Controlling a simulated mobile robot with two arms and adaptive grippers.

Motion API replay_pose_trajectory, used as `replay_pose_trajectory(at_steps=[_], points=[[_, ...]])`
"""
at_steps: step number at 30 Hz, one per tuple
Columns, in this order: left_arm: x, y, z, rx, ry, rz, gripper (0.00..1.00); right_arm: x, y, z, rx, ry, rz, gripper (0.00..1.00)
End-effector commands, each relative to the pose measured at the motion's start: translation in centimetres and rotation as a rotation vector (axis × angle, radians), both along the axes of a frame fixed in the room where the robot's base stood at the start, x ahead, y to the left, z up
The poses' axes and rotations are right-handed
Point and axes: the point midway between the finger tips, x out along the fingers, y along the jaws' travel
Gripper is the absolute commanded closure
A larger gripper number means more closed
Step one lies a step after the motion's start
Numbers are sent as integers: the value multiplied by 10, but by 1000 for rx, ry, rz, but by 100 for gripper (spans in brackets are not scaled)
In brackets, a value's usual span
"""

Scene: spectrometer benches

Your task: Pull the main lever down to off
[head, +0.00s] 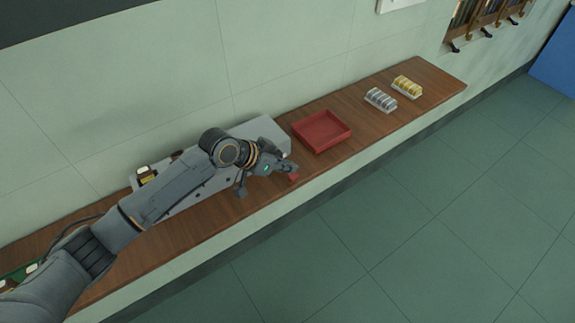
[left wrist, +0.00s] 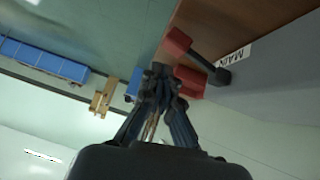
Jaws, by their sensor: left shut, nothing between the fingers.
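The main lever has a red handle (left wrist: 178,42) on a dark shaft. It sticks out from a grey cabinet (left wrist: 270,80) beside a "MAIN" label (left wrist: 236,53). In the head view the red handle (head: 293,177) shows just at my left gripper (head: 289,168), at the right end of the grey cabinet (head: 265,130). In the left wrist view my left gripper (left wrist: 163,74) is shut and empty, its fingertips close to the handle. I cannot tell whether they touch it. My arm hides much of the cabinet. My right gripper is not in view.
A red tray (head: 322,148) stands on the wooden bench (head: 440,83) just right of the cabinet. Farther right are a rack of grey discs (head: 380,99) and a rack of yellow discs (head: 407,87). The floor (head: 430,220) in front is clear.

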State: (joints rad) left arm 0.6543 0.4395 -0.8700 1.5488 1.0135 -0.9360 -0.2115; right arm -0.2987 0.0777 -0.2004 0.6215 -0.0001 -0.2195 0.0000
Motion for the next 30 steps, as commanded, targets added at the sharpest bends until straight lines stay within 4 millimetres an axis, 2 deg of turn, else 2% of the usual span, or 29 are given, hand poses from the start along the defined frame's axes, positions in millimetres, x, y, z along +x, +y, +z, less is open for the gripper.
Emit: replay_pose_trajectory(at_steps=[2, 14, 17, 24, 26, 30], points=[[0, 0, 5, 0, 1, -1, 100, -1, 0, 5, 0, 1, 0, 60], [0, -1, 7, 0, 1, -1, 100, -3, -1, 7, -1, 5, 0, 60], [0, -2, 16, -1, -1, 0, 100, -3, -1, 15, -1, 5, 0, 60], [-1, -8, 52, -1, 0, 4, 100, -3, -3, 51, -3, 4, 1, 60], [-6, -3, 49, 0, -2, 4, 100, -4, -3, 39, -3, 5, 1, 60], [-21, 10, 66, 0, -4, 4, 100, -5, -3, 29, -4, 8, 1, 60]])
